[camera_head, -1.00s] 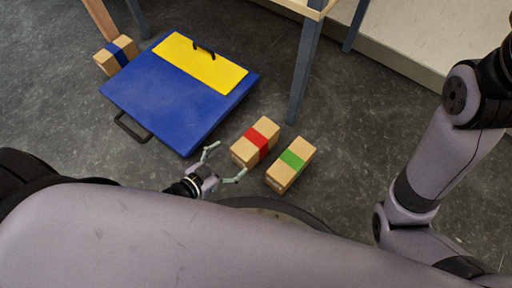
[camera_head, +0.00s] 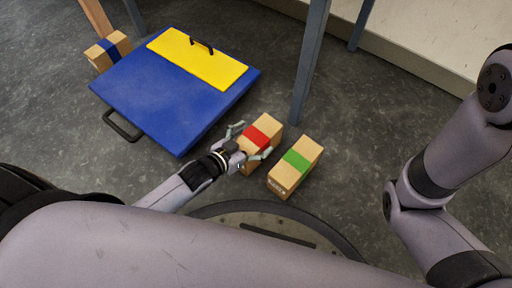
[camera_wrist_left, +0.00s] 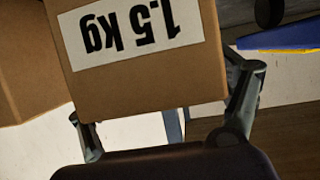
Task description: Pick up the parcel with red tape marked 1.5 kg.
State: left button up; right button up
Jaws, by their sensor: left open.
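The parcel with red tape (camera_head: 257,134) stands on the floor, a tan box with a red band. Its end face fills much of the left wrist view, with an upside-down white label (camera_wrist_left: 125,30) reading 1.5 kg. My left gripper (camera_head: 250,142) is open at the parcel's near end, one finger towards each side of it. In the left wrist view the fingers show to the left and right of the box's edge; I cannot tell whether they touch it. My right gripper is out of view.
A parcel with green tape (camera_head: 296,167) stands close on the right. A blue platform (camera_head: 170,95) with a yellow panel (camera_head: 198,58) lies to the left. A parcel with blue tape (camera_head: 100,54) is beyond it. A grey table leg (camera_head: 309,65) stands behind the parcels.

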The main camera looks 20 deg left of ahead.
pick_arm(q)
jog(key=shift+c, duration=0.2)
jog(key=shift+d, duration=0.1)
jog(key=c, duration=2)
jog(key=shift+r, duration=0.2)
